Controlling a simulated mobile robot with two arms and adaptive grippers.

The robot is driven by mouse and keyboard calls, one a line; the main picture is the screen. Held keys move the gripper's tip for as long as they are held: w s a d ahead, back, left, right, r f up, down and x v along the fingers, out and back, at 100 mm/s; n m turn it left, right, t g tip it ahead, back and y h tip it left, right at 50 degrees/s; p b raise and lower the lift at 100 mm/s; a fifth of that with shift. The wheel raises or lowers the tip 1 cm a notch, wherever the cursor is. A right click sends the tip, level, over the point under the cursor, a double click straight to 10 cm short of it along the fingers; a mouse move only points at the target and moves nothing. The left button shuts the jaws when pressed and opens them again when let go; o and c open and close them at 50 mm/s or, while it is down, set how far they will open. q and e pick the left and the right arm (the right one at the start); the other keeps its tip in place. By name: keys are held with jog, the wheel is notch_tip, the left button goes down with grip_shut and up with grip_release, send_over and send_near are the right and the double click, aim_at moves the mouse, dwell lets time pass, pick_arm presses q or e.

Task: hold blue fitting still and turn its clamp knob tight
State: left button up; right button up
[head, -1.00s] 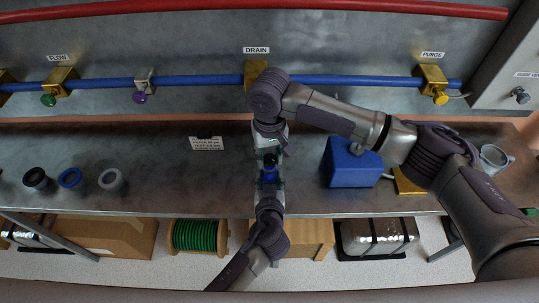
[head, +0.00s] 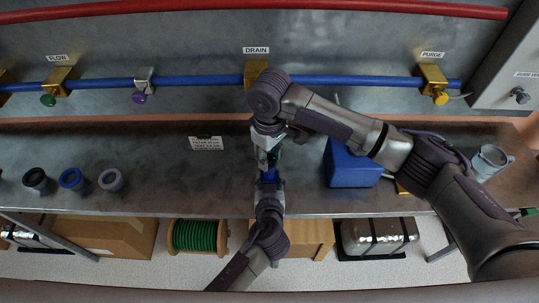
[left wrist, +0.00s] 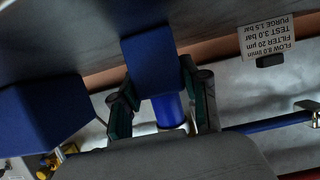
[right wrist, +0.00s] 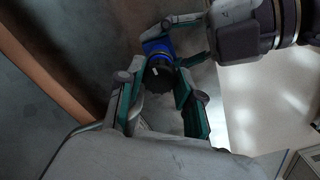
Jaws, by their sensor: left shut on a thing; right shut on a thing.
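The blue fitting (head: 269,176) is at the front middle of the bench, between my two grippers. My left gripper (head: 270,187) is shut on the fitting from the front; the left wrist view shows its fingers on either side of the blue body (left wrist: 155,62). The black clamp knob (right wrist: 160,76) faces my right gripper (right wrist: 158,92) in the right wrist view and has a small white mark. My right gripper (head: 268,155) is shut on the knob from the wall side. In the head view the knob is hidden by the right gripper.
A blue box (head: 350,168) stands close to the right. Black, blue and grey rings (head: 72,178) lie at the left. A placard (head: 206,143) stands behind. The blue pipe (head: 200,82) with brackets runs along the wall. A grey cup (head: 490,160) is at far right.

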aim_at(270, 158)
jog(key=shift+n, duration=0.3)
jog(key=o, duration=1.2)
jog(key=shift+c, duration=0.2)
notch_tip(270, 158, up, 12)
